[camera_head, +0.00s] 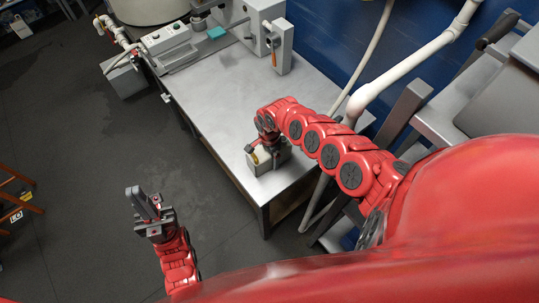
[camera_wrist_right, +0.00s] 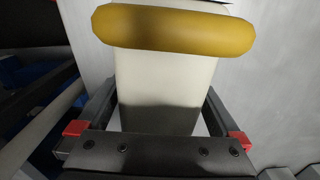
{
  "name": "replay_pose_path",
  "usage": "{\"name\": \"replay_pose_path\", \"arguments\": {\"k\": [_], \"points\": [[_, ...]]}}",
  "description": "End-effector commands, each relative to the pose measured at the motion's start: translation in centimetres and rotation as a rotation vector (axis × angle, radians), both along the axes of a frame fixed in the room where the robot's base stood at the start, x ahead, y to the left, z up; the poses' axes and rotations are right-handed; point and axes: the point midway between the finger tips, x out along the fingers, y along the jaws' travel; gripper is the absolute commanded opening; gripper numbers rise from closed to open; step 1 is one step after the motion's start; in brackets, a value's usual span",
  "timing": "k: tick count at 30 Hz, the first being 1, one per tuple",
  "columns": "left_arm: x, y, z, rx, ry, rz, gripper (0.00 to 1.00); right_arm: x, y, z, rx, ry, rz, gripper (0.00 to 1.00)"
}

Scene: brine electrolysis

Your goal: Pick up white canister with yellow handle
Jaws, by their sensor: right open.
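The white canister (camera_head: 262,166) stands at the front right end of the metal table. In the right wrist view its pale body (camera_wrist_right: 165,80) and its thick yellow handle (camera_wrist_right: 175,30) fill the middle. My right gripper (camera_wrist_right: 160,105) is open, with one finger on each side of the body below the handle in that picture. Whether the fingers touch it cannot be told. In the head view my right gripper (camera_head: 264,146) and wrist hide part of the canister. My left gripper (camera_head: 147,203) is over the floor at lower left, apart from the table; its opening is unclear.
The metal table (camera_head: 225,95) is bare in its middle. Grey equipment (camera_head: 262,35) stands at its far end, with a control box (camera_head: 165,40) on the left. White pipes (camera_head: 410,65) and grey machinery (camera_head: 480,85) are close on the right. The left floor is mostly open.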

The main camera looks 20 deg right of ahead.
Motion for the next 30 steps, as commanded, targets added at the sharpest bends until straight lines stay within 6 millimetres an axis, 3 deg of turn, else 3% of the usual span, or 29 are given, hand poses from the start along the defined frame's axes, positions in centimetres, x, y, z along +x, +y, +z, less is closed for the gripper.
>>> {"name": "replay_pose_path", "arguments": {"k": [5,19,30], "points": [[0.00,0.00,-0.01,0.000,0.000,0.000,0.00,0.00,-0.03,0.01,0.000,0.001,0.000,0.98],[0.00,0.00,-0.01,0.000,0.000,0.000,0.00,-0.02,-0.05,0.03,0.000,0.001,0.000,0.15],[0.00,-0.01,0.11,0.000,0.000,0.000,0.00,0.31,-0.17,0.48,-0.001,0.001,-0.001,0.15]]}}
